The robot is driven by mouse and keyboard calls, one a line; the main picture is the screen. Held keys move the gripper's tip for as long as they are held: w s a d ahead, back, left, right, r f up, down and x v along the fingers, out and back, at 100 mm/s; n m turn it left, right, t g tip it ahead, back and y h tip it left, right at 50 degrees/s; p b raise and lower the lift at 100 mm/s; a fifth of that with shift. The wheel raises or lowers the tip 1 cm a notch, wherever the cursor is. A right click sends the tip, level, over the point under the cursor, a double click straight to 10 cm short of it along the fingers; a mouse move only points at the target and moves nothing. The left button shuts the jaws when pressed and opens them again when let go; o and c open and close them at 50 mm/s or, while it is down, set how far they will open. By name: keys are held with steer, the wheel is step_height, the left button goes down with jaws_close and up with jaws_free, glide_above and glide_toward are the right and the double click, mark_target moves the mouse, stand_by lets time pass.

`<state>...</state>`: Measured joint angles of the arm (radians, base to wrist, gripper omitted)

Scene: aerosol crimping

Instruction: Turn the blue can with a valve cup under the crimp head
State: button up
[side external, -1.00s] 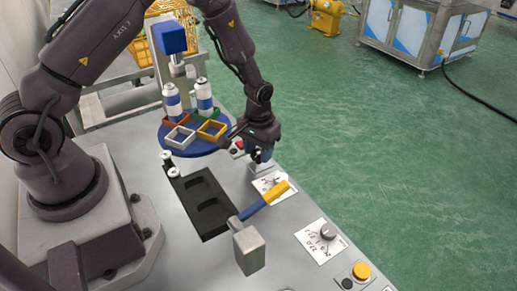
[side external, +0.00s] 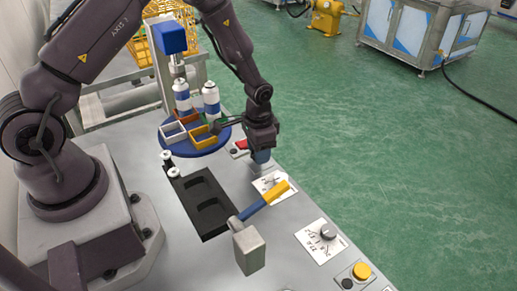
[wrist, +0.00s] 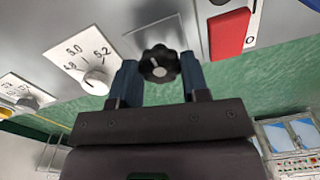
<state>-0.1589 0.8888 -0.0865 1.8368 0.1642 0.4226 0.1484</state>
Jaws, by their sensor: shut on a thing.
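Two blue-and-white cans stand upright on the round blue turntable (side external: 213,146). The left can (side external: 182,99) is close below the crimp head (side external: 172,38), a blue block on a post; I cannot tell if it is exactly centred. The right can (side external: 211,99) stands beside it. Valve cups on the cans are too small to make out. My gripper (side external: 262,156) is low at the right of the turntable. In the wrist view its blue fingers (wrist: 159,78) are shut on a black knob (wrist: 158,64), one on each side; the side view hides the knob.
A black tray (side external: 207,220), white round pieces (side external: 166,155) and a yellow-and-blue lever (side external: 265,200) are nearer. A red switch (wrist: 230,34) is close beside my gripper.

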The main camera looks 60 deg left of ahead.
stand_by(0.3)
steer(key=o, duration=0.9)
steer(key=shift+o, duration=0.2)
step_height(320, 180, up, 13)
steer(key=shift+s, duration=0.1)
steer(key=s+d+r+n+t, duration=0.1)
steer(key=s+r+t, duration=0.1)
steer(key=s+r, duration=0.8)
steer(key=s+d+r+n+t, duration=0.1)
steer(key=s+d+r+t, duration=0.1)
steer(key=s+r, duration=0.7)
steer(key=shift+s+d+r+t, duration=0.25)
steer(key=shift+s+r+t, duration=0.1)
steer(key=shift+t, duration=0.45)
